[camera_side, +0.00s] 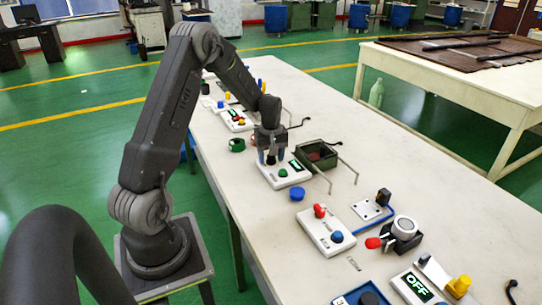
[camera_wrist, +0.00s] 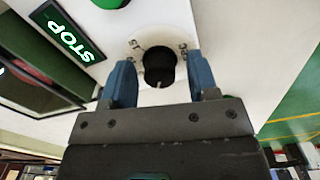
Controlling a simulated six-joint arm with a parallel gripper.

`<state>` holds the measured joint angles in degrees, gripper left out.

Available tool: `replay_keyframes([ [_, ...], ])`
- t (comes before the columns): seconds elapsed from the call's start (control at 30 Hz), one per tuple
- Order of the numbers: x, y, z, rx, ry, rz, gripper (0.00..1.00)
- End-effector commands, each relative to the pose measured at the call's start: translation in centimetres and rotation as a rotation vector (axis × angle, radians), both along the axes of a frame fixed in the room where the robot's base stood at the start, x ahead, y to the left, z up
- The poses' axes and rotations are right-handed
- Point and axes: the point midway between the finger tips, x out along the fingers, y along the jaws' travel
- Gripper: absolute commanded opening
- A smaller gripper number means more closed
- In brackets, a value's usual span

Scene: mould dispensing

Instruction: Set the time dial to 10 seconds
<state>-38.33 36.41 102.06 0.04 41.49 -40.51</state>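The time dial (camera_wrist: 159,68) is a black round knob on a white control box (camera_wrist: 215,20). A small white mark shows on its side nearest my gripper. Small labels, too blurred to read surely, sit to its left and right. My gripper (camera_wrist: 163,84) is open, with one blue finger on each side of the dial and a gap on both sides. A display (camera_wrist: 68,32) reading STOP lies left of the dial. In the side view my gripper (camera_side: 270,156) points down over the white box (camera_side: 270,178), which has a green button (camera_side: 283,173); the dial is hard to make out there.
A dark green open container (camera_side: 316,156) stands just behind the box, with bent metal rods beside it. A blue round piece (camera_side: 297,193) lies in front. Another white box with red and blue knobs (camera_side: 327,232) stands nearer the camera.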

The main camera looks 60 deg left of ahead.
Motion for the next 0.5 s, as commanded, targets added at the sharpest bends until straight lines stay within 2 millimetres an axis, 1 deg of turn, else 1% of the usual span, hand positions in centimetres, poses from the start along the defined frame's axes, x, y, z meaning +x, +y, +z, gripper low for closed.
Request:
replay_keyframes([
  [0.03, 0.0, 0.0, 0.02, 0.0, 0.0, 0.0, 0.49],
  [0.4, 0.0, 0.01, 0.05, 0.0, 0.0, 0.0, 0.14],
  [0.47, 0.0, 0.01, 0.05, 0.0, 0.0, 0.0, 0.08],
  [0.5, 0.0, 0.01, 0.05, 0.0, 0.0, 0.0, 0.07],
])
